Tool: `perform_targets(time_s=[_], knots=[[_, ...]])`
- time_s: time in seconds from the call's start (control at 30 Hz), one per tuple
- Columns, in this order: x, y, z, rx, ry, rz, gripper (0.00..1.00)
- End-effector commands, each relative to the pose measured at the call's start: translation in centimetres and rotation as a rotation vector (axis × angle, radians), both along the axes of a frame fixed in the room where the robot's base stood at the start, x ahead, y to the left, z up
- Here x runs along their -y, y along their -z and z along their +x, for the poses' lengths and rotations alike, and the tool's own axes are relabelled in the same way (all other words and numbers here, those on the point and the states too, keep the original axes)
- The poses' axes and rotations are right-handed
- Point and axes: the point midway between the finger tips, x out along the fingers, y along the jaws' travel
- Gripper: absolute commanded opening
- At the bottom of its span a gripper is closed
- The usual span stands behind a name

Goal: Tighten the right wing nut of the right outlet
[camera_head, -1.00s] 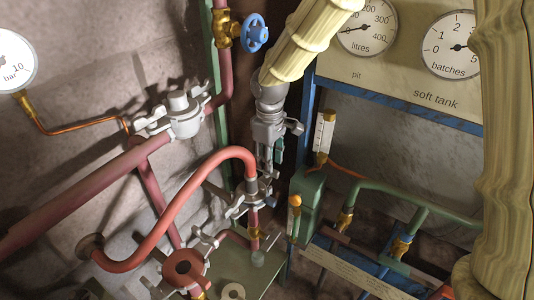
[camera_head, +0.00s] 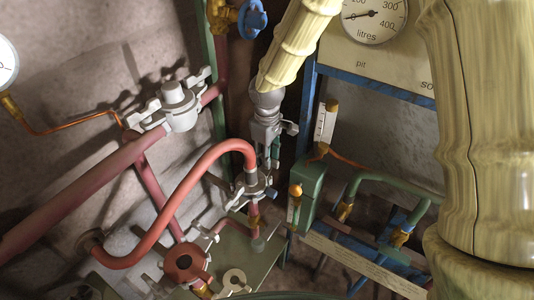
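A red curved hose (camera_head: 205,165) comes down onto a pipe joint at centre, apparently the right outlet (camera_head: 247,190). Grey metal wing parts stick out around this joint. A small bluish wing nut (camera_head: 270,193) shows on its right side. My gripper (camera_head: 264,170) points down from above, with its fingertips close to the right side of the joint, just above that nut. The fingers are small and overlap the joint, so I cannot tell whether they touch or grip the nut. A second joint with a red-brown round flange (camera_head: 185,262) and grey wings sits lower left.
A grey clamped fitting (camera_head: 180,107) joins the thick red pipe (camera_head: 85,190) at upper left. A green box (camera_head: 307,190) with an orange-topped gauge stands right of my gripper. Green pipes (camera_head: 385,180) and a blue-framed panel are farther right. A pale ring plate (camera_head: 234,281) lies at the bottom.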

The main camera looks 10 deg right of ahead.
Motion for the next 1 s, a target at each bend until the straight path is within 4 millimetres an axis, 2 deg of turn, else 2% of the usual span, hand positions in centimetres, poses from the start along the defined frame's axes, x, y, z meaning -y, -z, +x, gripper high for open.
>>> perform_targets(time_s=[0.37,0.57,1.0], knots=[[-0.14,0.48,0.04,0.001,-0.002,0.001,0.34],[-0.15,0.47,0.04,0.001,-0.002,0.001,0.01],[-0.16,0.44,0.04,0.001,0.040,-0.001,0.00]])
